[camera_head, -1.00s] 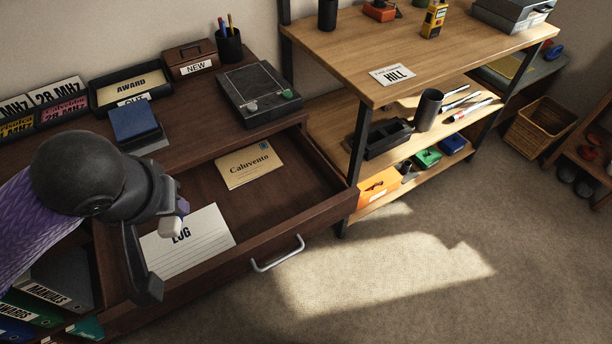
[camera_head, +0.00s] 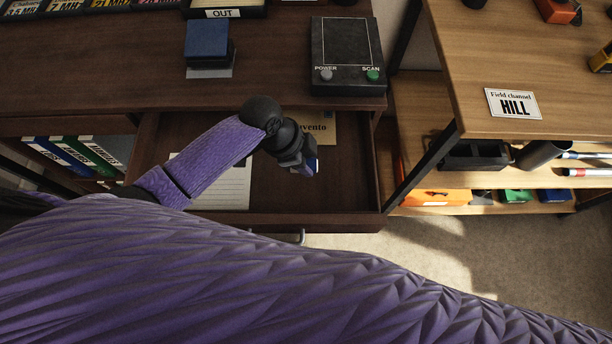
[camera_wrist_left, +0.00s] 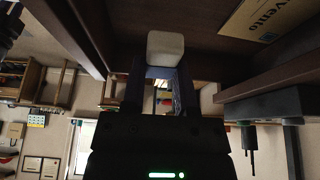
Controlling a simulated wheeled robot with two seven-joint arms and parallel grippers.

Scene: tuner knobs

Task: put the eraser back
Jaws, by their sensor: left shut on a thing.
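The eraser, white with a blue-purple sleeve, is held in my left gripper (camera_head: 304,164). In the head view only a small blue and white bit of the eraser (camera_head: 313,165) shows past the dark gripper. In the left wrist view the white end of the eraser (camera_wrist_left: 165,48) sticks out between the fingers. The left gripper is shut on it, over the right part of the open drawer (camera_head: 345,190). I cannot tell its height above the drawer floor. My right gripper is not in view.
The Calvento envelope (camera_head: 322,128) and the lined log card (camera_head: 228,186) lie in the drawer, partly hidden by my arm. The box with POWER and SCAN knobs (camera_head: 346,50) and a blue block (camera_head: 207,40) stand on the desk. A wooden shelf (camera_head: 460,70) stands at the right.

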